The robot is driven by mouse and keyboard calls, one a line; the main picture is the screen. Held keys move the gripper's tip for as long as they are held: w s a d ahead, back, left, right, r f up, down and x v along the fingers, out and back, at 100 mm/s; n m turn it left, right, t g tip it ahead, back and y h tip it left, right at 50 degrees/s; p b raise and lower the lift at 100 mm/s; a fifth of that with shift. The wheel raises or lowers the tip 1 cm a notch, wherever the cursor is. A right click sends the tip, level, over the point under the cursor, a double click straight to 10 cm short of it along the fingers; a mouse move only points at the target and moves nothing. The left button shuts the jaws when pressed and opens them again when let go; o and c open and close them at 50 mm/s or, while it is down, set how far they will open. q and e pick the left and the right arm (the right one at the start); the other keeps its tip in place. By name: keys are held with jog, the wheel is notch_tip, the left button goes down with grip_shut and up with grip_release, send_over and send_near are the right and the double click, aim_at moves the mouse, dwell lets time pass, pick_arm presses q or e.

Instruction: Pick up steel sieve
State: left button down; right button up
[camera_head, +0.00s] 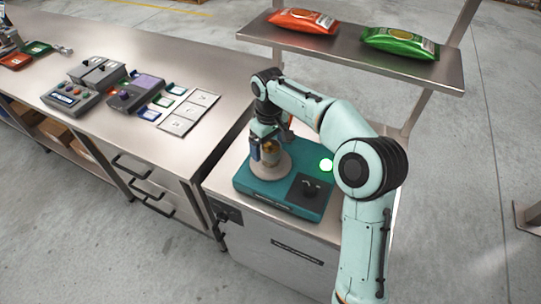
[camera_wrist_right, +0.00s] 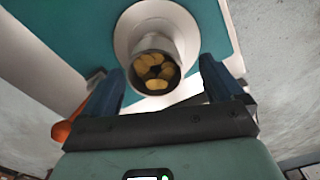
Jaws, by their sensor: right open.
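A steel cup-shaped vessel (camera_wrist_right: 153,48) with several yellow pieces inside, which I take to be the steel sieve, stands on a pale round plate (camera_wrist_right: 124,42) in the right wrist view. In the head view, the vessel (camera_head: 270,152) is small and partly hidden by my gripper. The plate is on top of a teal machine (camera_head: 245,182). My right gripper (camera_head: 268,148) is open above the plate. In the right wrist view its two dark fingers (camera_wrist_right: 163,72) are on either side of the vessel, with visible gaps. My left gripper is not in view.
A shelf (camera_head: 345,52) above and behind holds an orange bag (camera_head: 302,20) and a green bag (camera_head: 400,42). A long steel bench (camera_head: 150,45) at left carries control boxes (camera_head: 70,97) and white cards (camera_head: 189,112).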

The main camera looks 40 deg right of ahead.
aim_at(271, 147)
jog(key=f, duration=0.4)
jog(key=shift+d+f, duration=0.1)
jog(key=shift+d, duration=0.2)
jog(key=c, duration=1.3)
jog(key=shift+c, duration=0.9)
jog(key=shift+r, duration=0.2)
